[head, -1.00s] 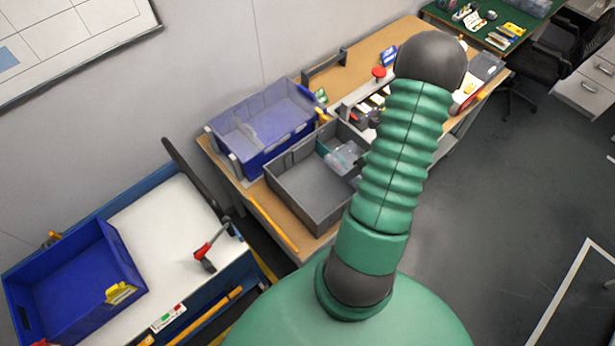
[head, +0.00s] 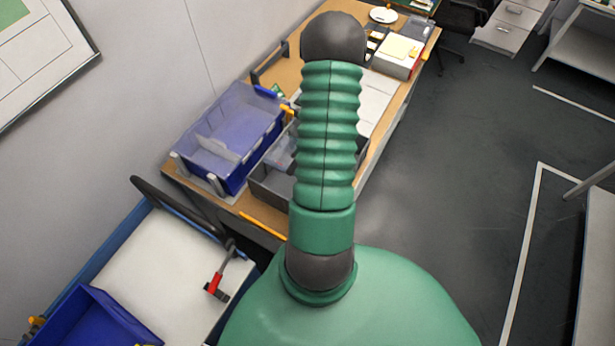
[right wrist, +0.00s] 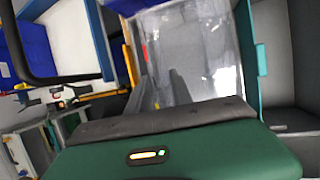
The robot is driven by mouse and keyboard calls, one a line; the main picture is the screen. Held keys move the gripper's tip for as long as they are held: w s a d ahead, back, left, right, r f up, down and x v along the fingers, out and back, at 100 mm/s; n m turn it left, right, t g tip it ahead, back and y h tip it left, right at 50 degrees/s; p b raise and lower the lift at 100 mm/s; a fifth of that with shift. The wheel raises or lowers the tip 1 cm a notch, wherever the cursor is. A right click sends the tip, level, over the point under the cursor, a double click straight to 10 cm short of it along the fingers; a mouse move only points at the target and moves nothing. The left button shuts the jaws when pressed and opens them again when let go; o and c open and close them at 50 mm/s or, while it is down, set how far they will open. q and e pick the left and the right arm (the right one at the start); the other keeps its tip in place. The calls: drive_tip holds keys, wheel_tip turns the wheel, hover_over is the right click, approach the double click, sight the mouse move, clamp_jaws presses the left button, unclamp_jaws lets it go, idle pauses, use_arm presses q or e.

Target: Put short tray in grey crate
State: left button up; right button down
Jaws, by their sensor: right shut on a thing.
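A clear plastic tray with teal sides, which looks like the short tray (right wrist: 215,50), fills the middle of the right wrist view. My right gripper (right wrist: 180,92) is shut on it; the fingertips show only dimly through or against the clear plastic. In the head view my green arm hides both gripper and tray. The grey crate (head: 262,187) stands on the wooden bench in the head view, its right part hidden behind the arm. Whether the held tray is over or inside the crate, I cannot tell. My left gripper is not in view.
A blue bin with a clear front (head: 225,140) stands beside the crate on the bench (head: 180,172). A white-topped cart (head: 165,275) with a blue crate (head: 95,320) and a red-handled tool (head: 215,284) is at lower left. Open floor (head: 440,190) lies to the right.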

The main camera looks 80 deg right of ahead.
drive_tip(key=f+b, duration=0.1)
drive_tip(key=f, duration=0.1)
drive_tip(key=f+b, duration=0.1)
drive_tip(key=f, duration=0.1)
drive_tip(key=shift+s+d, duration=0.2)
drive_tip(key=shift+w+f, duration=0.1)
drive_tip(key=shift+f, duration=0.15)
wheel_tip(320, 180, down, 9)
drive_tip(key=shift+a+r+p, duration=0.1)
drive_tip(key=shift+a+p, duration=0.05)
drive_tip(key=shift+p, duration=0.45)
drive_tip(key=shift+f, duration=0.4)
drive_tip(key=c, duration=1.1)
unclamp_jaws()
drive_tip(key=shift+c, duration=0.2)
drive_tip(key=shift+r, duration=0.15)
